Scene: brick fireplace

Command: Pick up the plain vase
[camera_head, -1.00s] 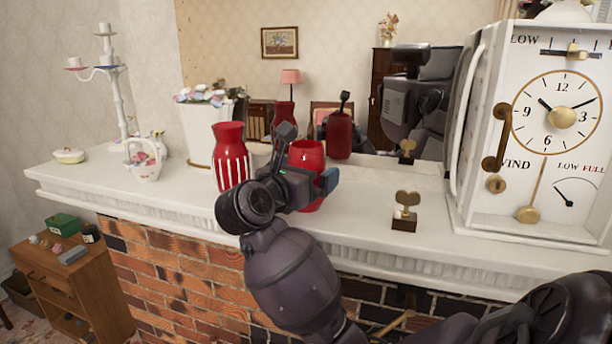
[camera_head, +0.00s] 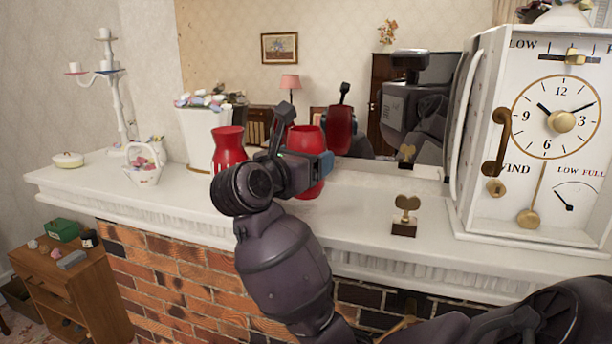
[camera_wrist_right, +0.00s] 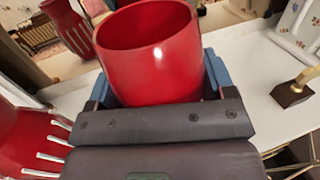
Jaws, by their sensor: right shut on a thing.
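The plain red vase (camera_head: 304,138) is held between the fingers of my right gripper (camera_head: 308,158), just above the white mantel. Its open rim and red body (camera_wrist_right: 150,60) fill the middle of the right wrist view, with blue finger pads on both sides. My gripper covers part of its body in the head view. The striped red vase (camera_head: 227,142) stands to its left, partly hidden behind my wrist; its white stripes also show in the right wrist view (camera_wrist_right: 30,140). My left gripper is not in view.
The white mantel (camera_head: 345,222) also bears a small brass key-like piece (camera_head: 405,215), a large white clock (camera_head: 540,190), a floral basket (camera_head: 142,165), a white planter (camera_head: 196,132) and a candlestick (camera_head: 114,90). A mirror stands behind.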

